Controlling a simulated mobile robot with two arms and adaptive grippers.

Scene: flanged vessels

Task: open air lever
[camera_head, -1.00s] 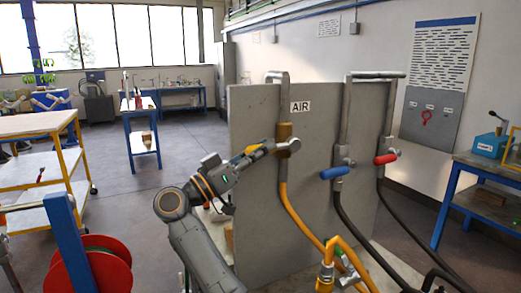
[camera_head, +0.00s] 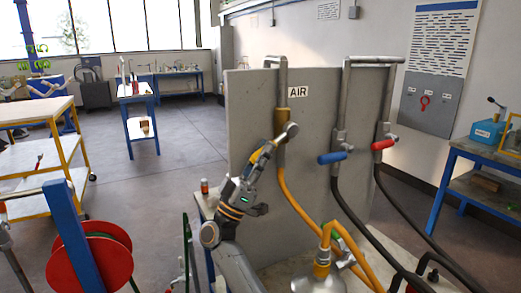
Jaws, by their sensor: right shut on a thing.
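The AIR sign (camera_head: 298,93) is on a grey panel (camera_head: 252,105), beside a vertical pipe with a brass-coloured section. The air valve (camera_head: 289,131) is a grey fitting on this pipe. Its yellow lever (camera_head: 269,149) slopes down and left from the fitting. My right gripper (camera_head: 262,157) is shut on the lever's lower end, and its fingers hide part of it. My left gripper is not in view.
Blue (camera_head: 332,157) and red (camera_head: 383,144) valve handles are to the right. Yellow and black hoses hang below. A small orange bottle (camera_head: 204,186) stands left of my arm. A red reel (camera_head: 105,262) is at lower left.

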